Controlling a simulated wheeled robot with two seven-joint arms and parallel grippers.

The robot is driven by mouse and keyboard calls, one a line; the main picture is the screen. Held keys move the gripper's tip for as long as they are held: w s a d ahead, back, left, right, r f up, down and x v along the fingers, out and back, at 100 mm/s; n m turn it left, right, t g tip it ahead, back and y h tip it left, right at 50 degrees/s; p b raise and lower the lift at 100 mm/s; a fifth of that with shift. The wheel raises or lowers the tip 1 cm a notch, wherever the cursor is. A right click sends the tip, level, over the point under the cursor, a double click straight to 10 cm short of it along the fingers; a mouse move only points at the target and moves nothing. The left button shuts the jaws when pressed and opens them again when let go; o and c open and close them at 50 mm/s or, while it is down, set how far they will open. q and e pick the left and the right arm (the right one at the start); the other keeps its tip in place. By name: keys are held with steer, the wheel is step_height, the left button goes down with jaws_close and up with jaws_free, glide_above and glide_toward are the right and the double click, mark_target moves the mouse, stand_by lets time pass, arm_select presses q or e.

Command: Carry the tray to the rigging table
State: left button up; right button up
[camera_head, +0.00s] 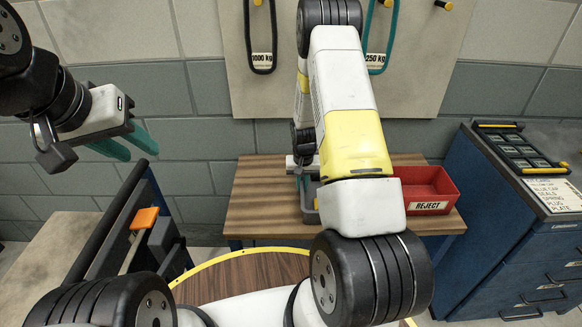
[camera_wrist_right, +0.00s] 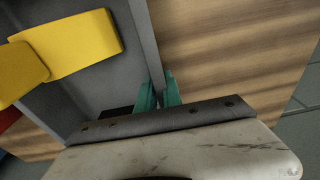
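The tray (camera_head: 310,212) is grey and stands on the wooden table (camera_head: 250,205) by the wall, mostly hidden behind my right arm in the head view. The right wrist view shows its grey floor and side wall (camera_wrist_right: 146,45), with yellow pieces (camera_wrist_right: 78,47) lying inside. I cannot tell which surface is the rigging table.
A red REJECT bin (camera_head: 428,188) stands right of the tray. A round wooden top with a yellow rim (camera_head: 240,253) is in front. A blue cabinet (camera_head: 505,245) with a black rack (camera_head: 520,150) is at the right. A pale bench (camera_head: 50,245) and an orange-topped handle (camera_head: 146,217) are at the left.

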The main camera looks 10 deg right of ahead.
steer(key=shift+o, duration=1.1)
steer(key=shift+r, duration=0.15)
steer(key=r, duration=0.4)
steer(key=s+r, duration=0.1)
steer(key=r, duration=0.6)
steer(key=shift+s+a+r, duration=0.15)
steer(key=shift+a+r, duration=0.05)
steer(key=shift+r, duration=0.2)
steer(key=s+a+r+t+y, duration=0.1)
steer(key=s+r, duration=0.1)
steer(key=r, duration=0.4)
steer(key=s+a+r, duration=0.2)
steer(key=r, duration=0.5)
steer(key=s+a+r+n+t, duration=0.1)
steer(key=s+a+r+t, duration=0.1)
steer(key=s+r, duration=0.6)
steer(key=s+a+r+n+t+y, duration=0.1)
steer(key=s+a+r+n, duration=0.1)
steer(key=s+r, duration=0.6)
steer(key=s+a, duration=0.1)
steer(key=s, duration=0.4)
steer(key=shift+s+a+r+t+y, duration=0.2)
steer(key=shift+t+y, duration=0.1)
steer(key=shift+t, duration=0.1)
